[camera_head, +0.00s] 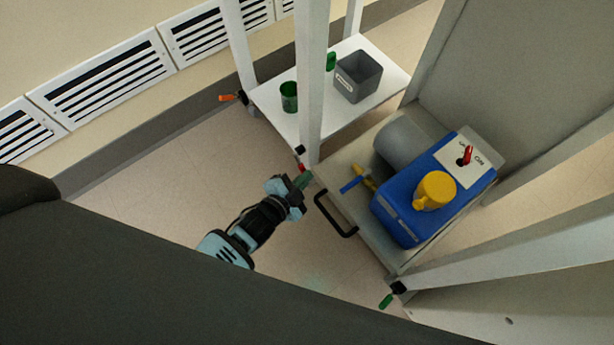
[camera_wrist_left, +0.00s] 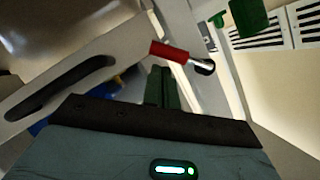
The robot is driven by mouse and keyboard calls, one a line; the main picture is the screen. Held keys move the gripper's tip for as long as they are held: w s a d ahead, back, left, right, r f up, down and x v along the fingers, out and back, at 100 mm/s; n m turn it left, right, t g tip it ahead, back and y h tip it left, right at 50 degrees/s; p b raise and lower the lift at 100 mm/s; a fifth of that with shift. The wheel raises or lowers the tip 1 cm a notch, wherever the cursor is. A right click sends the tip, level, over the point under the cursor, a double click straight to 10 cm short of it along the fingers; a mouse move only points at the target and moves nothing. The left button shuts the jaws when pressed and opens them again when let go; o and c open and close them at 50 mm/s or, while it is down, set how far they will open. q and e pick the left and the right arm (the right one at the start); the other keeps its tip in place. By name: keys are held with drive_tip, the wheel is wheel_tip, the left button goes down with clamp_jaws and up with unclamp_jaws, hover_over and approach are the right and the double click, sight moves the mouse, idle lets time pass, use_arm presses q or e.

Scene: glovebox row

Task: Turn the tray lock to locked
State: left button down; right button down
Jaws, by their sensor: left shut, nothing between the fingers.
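My left gripper (camera_head: 303,180) is shut and empty, close to the front corner of the shelf unit. A small lever with a red grip (camera_head: 300,166) sits on the post just beyond its fingertips. In the left wrist view the red grip (camera_wrist_left: 170,50) lies across the view, just ahead of the shut fingers (camera_wrist_left: 163,85), with a metal end and dark knob at its right. I cannot tell whether the fingers touch it. The tray (camera_head: 330,172) has a black pull handle (camera_head: 334,215). No lock marking is legible. My right gripper is not in view.
A blue machine (camera_head: 400,215) with a yellow part (camera_head: 435,190) and red switch (camera_head: 467,156) stands on the tray. An orange lever (camera_head: 230,97) and a green lever (camera_head: 387,300) sit on other posts. A grey bin (camera_head: 358,78) and green cup (camera_head: 289,97) stand on the white shelf.

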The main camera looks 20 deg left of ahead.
use_arm(q)
drive_tip(key=shift+w+f, duration=0.1)
drive_tip(key=shift+f, duration=0.1)
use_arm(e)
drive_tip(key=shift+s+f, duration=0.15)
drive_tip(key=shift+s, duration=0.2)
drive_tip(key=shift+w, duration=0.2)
